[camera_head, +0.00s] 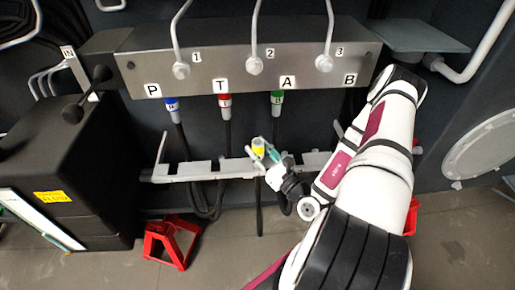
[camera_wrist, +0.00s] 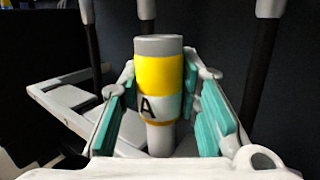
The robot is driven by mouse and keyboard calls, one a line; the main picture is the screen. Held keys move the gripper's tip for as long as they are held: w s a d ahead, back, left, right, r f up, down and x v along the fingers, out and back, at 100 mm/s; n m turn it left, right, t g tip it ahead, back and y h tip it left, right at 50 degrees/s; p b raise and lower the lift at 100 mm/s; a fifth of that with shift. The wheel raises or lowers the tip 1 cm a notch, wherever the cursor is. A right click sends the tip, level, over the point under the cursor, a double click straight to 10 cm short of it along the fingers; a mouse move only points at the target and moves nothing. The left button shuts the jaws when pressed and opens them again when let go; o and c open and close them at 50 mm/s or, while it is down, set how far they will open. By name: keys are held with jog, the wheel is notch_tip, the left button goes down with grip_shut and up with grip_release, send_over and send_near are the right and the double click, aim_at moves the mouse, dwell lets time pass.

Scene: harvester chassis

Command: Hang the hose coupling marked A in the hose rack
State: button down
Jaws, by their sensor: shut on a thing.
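The hose coupling marked A (camera_wrist: 157,75) stands upright in the wrist view, with a grey top, a yellow band and a black letter A. It also shows in the head view as a small yellow piece (camera_head: 258,147). My gripper (camera_wrist: 160,100) is shut on it, with teal finger pads on both sides; it also shows in the head view (camera_head: 264,155). A dark hose (camera_head: 259,212) hangs below the coupling. The pale grey hose rack (camera_head: 205,170) runs behind and below the coupling. I cannot tell whether the coupling touches the rack.
A steel port block (camera_head: 235,68) above carries labels P, T, A and B. Blue (camera_head: 171,104), red (camera_head: 225,100) and green (camera_head: 277,97) couplings sit under P, T and A. A black box (camera_head: 75,165) stands left. A red stand (camera_head: 171,242) is on the floor.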

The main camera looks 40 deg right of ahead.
aim_at(261, 160)
jog(key=shift+f+b, duration=0.9)
jog(key=shift+f, duration=0.7)
jog(key=c, duration=1.1)
grip_release()
jog(key=s+f, duration=0.1)
jog(key=s, duration=1.1)
jog(key=shift+d+f, duration=0.2)
jog(key=shift+f, duration=0.2)
